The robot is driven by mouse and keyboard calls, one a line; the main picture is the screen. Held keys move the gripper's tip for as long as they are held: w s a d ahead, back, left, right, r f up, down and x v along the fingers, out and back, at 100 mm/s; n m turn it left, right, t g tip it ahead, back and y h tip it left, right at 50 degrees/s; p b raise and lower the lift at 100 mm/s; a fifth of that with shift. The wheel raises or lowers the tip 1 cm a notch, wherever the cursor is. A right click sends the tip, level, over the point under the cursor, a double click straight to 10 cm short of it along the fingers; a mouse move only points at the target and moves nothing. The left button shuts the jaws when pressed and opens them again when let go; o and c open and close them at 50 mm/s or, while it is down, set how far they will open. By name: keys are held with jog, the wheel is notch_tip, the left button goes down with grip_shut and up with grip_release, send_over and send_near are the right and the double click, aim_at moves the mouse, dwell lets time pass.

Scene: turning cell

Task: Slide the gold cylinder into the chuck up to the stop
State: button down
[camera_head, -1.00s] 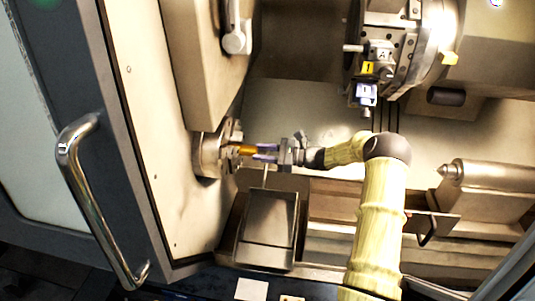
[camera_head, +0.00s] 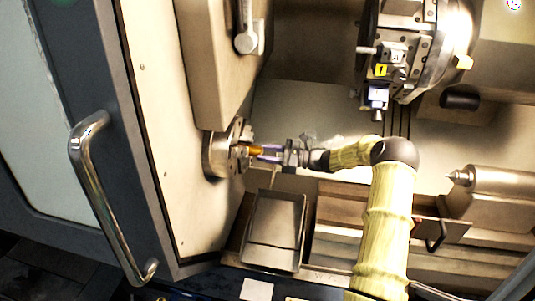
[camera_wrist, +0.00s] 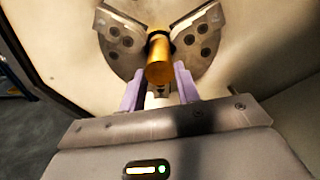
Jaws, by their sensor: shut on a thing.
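The gold cylinder (camera_head: 255,150) lies about level in front of the chuck (camera_head: 218,154), its far end among the chuck jaws. It also shows in the wrist view (camera_wrist: 160,62), where its near end faces the camera and its far end meets a dark ring between the chuck jaws (camera_wrist: 122,38). My gripper (camera_head: 268,152) is shut on the cylinder, with its purple fingers on either side of it; they also show in the wrist view (camera_wrist: 159,88). The stop inside the chuck is hidden, so I cannot tell how deep the cylinder sits.
A tool turret (camera_head: 410,55) stands at the upper right. The tailstock (camera_head: 495,185) is at the right. A metal tray (camera_head: 274,232) lies below my gripper. The door with its handle (camera_head: 90,190) is at the left. Open room lies between chuck and turret.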

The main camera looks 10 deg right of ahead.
jog(key=shift+a, duration=0.25)
dwell(0.3)
jog(key=shift+f, duration=0.2)
dwell(0.4)
jog(key=c, duration=0.9)
grip_release()
jog(key=shift+c, duration=0.2)
jog(key=shift+o, duration=0.5)
jog(key=shift+d, duration=0.15)
jog(key=v, duration=0.6)
